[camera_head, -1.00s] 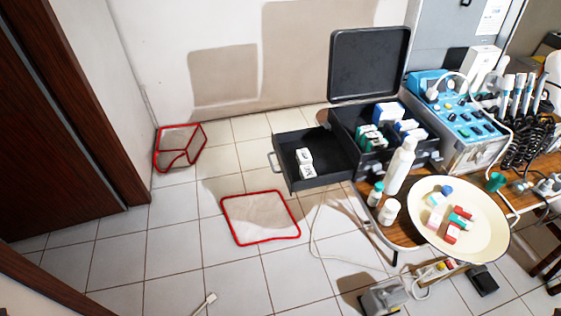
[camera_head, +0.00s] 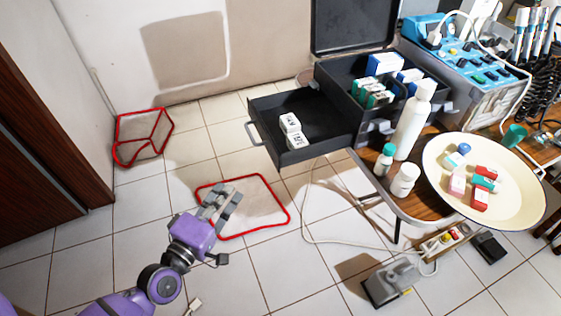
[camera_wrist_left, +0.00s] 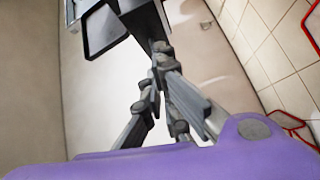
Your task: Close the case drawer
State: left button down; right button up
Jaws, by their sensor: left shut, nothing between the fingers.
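The black case (camera_head: 327,76) stands on the wooden table with its lid up. Its drawer (camera_head: 268,107) is pulled out to the left and holds two small white boxes (camera_head: 291,131). The drawer's metal handle (camera_head: 254,133) is on its left front. My left gripper (camera_head: 228,203) is in the head view, below and left of the drawer, apart from it. It is shut and empty. In the left wrist view its fingers (camera_wrist_left: 160,62) show, with the dark drawer and case beyond them. My right gripper is not in view.
A cream tray (camera_head: 520,205) with small boxes, white bottles (camera_head: 411,125) and a blue device (camera_head: 468,60) share the table (camera_head: 420,200). A red-edged mat (camera_head: 262,205) and red-framed basket (camera_head: 143,137) are on the floor.

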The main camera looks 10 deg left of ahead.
pick_arm(q)
jog(key=r+n, duration=0.1)
jog(key=n, duration=0.1)
jog(key=p, duration=0.2)
send_near(264, 143)
jog(key=w+a, duration=0.2)
jog(key=shift+w+d+f+n+t+y, duration=0.1)
jog(key=shift+w+d+n+t+y, duration=0.1)
jog(key=shift+w+d, duration=0.3)
jog(key=shift+w+d+f+n+t+y, duration=0.1)
jog(key=shift+w+d+n+y, duration=0.15)
jog(key=shift+d, duration=0.45)
jog(key=shift+w+d, duration=0.25)
jog(key=shift+d, duration=0.25)
jog(key=shift+f, duration=0.1)
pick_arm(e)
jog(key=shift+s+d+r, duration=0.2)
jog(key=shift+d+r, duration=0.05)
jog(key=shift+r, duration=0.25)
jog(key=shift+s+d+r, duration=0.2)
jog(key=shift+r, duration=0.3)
pick_arm(q)
jog(key=shift+d, duration=0.1)
